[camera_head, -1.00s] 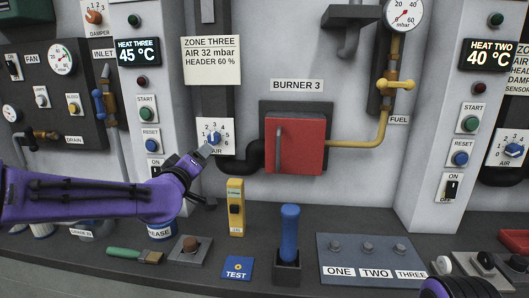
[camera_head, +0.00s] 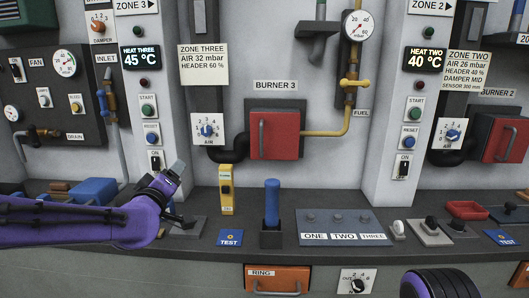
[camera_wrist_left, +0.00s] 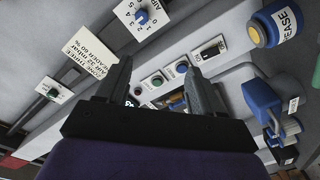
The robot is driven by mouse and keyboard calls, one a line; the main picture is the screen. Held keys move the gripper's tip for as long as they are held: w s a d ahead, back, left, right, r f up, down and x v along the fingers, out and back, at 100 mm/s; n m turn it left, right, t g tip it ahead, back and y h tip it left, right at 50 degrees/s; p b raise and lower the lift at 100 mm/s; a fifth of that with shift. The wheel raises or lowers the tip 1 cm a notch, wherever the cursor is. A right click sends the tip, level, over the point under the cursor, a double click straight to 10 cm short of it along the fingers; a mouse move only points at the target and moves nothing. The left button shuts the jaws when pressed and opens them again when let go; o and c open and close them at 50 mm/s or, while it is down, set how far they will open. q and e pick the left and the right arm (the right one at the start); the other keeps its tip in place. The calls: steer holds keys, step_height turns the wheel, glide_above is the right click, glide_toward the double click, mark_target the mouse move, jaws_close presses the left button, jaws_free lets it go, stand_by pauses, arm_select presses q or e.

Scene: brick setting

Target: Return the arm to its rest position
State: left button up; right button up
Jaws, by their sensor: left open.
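My left arm (camera_head: 75,222) is purple and comes in from the left in the head view, over the bench. Its gripper (camera_head: 174,170) is open and empty, in front of the white column with the switches. It is apart from the blue zone three AIR dial (camera_head: 208,131), which is up and to the right of it. In the left wrist view both fingers of the gripper (camera_wrist_left: 158,82) stand apart with nothing between them, and the AIR dial (camera_wrist_left: 142,16) is above. A dark round part of my right arm (camera_head: 440,284) shows at the bottom right; its gripper is out of view.
On the bench stand a yellow device (camera_head: 226,190), a blue upright handle (camera_head: 272,204), a TEST card (camera_head: 229,239) and a ONE-TWO-THREE panel (camera_head: 345,226). The red burner door (camera_head: 275,135) is shut. A blue grease can (camera_wrist_left: 277,22) shows in the left wrist view.

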arm_select(q)
steer(key=s+a+f+g+y, duration=0.1)
steer(key=s+a+f+g, duration=0.15)
steer(key=s+f, duration=0.9)
steer(key=s+a+f+g+y, duration=0.15)
steer(key=f+g, duration=0.25)
steer(key=f, duration=1.7)
steer(key=s+f+m+g, duration=0.1)
steer(key=s+f+g, duration=0.1)
steer(key=s+f, duration=0.4)
steer(key=s+a+f+m+g, duration=0.1)
steer(key=s+f+g, duration=0.2)
steer(key=s, duration=1.1)
steer(key=s+a+f+g, duration=0.1)
steer(key=s+f+g, duration=0.2)
steer(key=s+f, duration=0.6)
steer(key=shift+s+f+m, duration=0.15)
steer(key=shift+s+m, duration=0.25)
steer(key=shift+s, duration=0.3)
steer(key=shift+a, duration=0.1)
